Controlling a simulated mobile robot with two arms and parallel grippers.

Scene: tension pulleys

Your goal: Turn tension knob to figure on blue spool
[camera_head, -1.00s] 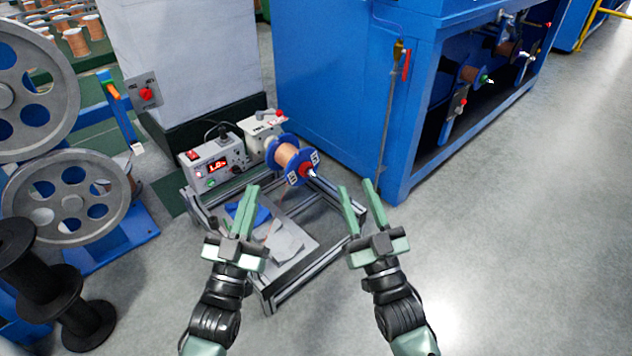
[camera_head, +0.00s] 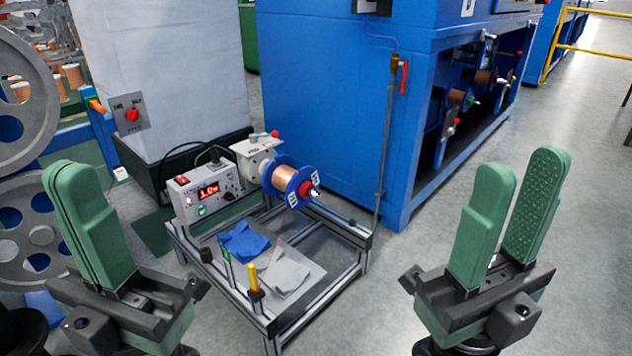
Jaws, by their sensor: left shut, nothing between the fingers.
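The blue spool (camera_head: 283,178) with copper wire sits on the small winding stand, with white labels on its flange too small to read. Left of it is a grey control box (camera_head: 187,208) with a red lit display (camera_head: 208,190), which seems to begin with 1.0. A small black knob (camera_head: 229,197) is on the box's front, right of the display. My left gripper (camera_head: 75,172) is shut and empty, raised at the left, apart from the box. My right gripper (camera_head: 523,165) is open and empty at the right, apart from the stand.
The stand's metal frame (camera_head: 340,228) holds a blue cloth (camera_head: 243,243), a grey cloth (camera_head: 290,275) and a yellow-handled tool (camera_head: 253,279). A large blue machine (camera_head: 330,110) stands behind. Large grey wheels (camera_head: 25,225) are at the left. The floor at right is clear.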

